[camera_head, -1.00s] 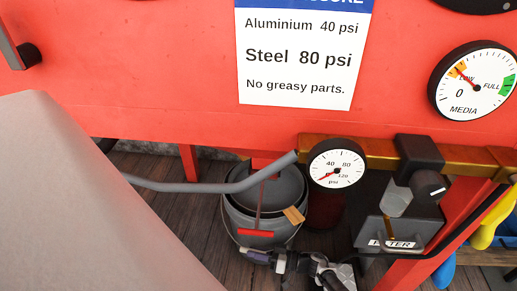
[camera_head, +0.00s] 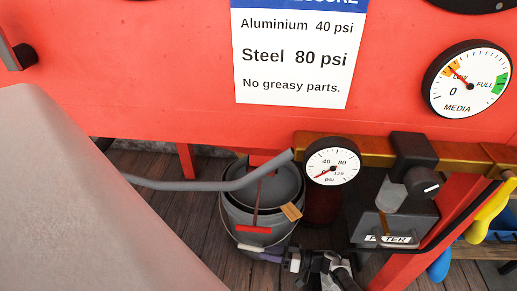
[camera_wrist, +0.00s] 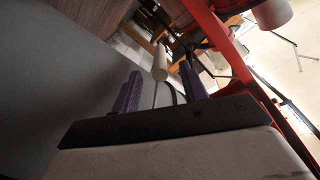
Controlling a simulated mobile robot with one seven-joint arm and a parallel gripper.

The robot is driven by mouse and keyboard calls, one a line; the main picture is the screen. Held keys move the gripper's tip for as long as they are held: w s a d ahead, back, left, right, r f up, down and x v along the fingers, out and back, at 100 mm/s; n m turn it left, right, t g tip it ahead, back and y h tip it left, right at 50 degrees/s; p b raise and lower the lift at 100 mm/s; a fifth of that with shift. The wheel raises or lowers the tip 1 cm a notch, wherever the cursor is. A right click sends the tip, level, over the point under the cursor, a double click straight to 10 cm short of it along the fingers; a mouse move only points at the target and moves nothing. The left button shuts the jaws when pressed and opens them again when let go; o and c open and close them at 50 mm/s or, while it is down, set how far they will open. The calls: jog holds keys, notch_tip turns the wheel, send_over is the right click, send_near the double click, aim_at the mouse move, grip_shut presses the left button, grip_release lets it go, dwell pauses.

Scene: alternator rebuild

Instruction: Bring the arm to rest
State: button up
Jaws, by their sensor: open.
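My gripper (camera_head: 262,253) is low in the head view, in front of the lower part of a grey bucket (camera_head: 235,210). I cannot tell whether it touches the bucket. In the wrist view my gripper (camera_wrist: 160,92) shows two purple fingers standing apart, so it is open. A pale handle-like thing with a thin rod (camera_wrist: 160,65) shows between the fingers in that view, seemingly beyond them; nothing is clearly held. A large grey part, likely my own arm, covers the lower left of the head view.
A red cabinet (camera_head: 150,80) with a pressure sign (camera_head: 295,70) and media gauge (camera_head: 468,80) fills the top. Below are a brass rail (camera_head: 450,152), psi gauge (camera_head: 332,161), filter (camera_head: 395,230) and grey hose (camera_head: 210,185). Dark plank floor (camera_head: 165,220) shows left of the bucket.

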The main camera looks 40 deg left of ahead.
jog(key=shift+v, duration=1.15)
